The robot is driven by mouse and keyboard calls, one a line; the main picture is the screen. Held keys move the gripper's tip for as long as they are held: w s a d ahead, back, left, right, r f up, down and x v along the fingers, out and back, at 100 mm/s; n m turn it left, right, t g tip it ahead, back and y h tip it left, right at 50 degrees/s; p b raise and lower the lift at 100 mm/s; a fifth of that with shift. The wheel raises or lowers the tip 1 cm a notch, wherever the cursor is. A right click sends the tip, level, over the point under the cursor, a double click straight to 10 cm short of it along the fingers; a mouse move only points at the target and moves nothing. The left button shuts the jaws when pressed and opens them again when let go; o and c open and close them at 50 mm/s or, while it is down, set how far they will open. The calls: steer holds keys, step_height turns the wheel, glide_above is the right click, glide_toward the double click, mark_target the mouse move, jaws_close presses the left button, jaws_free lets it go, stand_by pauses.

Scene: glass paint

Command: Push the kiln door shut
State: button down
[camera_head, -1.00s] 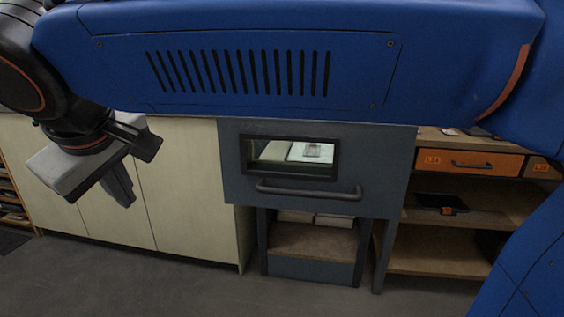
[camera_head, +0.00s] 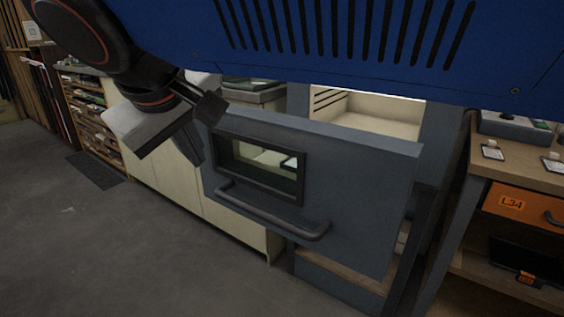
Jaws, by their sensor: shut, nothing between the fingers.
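The kiln door (camera_head: 350,185) is a dark grey panel with a framed window (camera_head: 262,163) and a bar handle (camera_head: 268,212). It stands out from the kiln body, and its top edge shows. Behind and above it, the pale kiln interior (camera_head: 370,112) is visible, so the door is open. My gripper (camera_head: 198,138) is at the door's upper left corner, shut and empty. Its fingers overlap the door's left edge in the picture; I cannot tell whether they touch it. My blue arm hides the top of the kiln.
A wooden bench (camera_head: 525,165) with an orange drawer (camera_head: 515,202) marked L34 stands close at right. Pale cabinets (camera_head: 235,226) are behind the door at left. A shelf rack (camera_head: 88,112) and dark mat (camera_head: 96,171) are farther left. The grey floor (camera_head: 100,245) at front left is clear.

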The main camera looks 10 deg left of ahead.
glide_toward(233, 177)
step_height(233, 177, down, 3)
steer(key=s+a, duration=0.1)
steer(key=a, duration=0.1)
steer(key=w, duration=0.2)
steer(key=shift+w+d+f, duration=0.25)
steer(key=shift+d+f, duration=0.1)
steer(key=shift+w+d, duration=0.2)
steer(key=shift+w, duration=0.35)
steer(key=w+d, duration=0.4)
steer(key=w, duration=0.7)
steer(key=w+d, duration=0.5)
steer(key=w, duration=0.6)
steer(key=w+d, duration=0.5)
steer(key=w, duration=0.7)
steer(key=shift+w+d, duration=0.1)
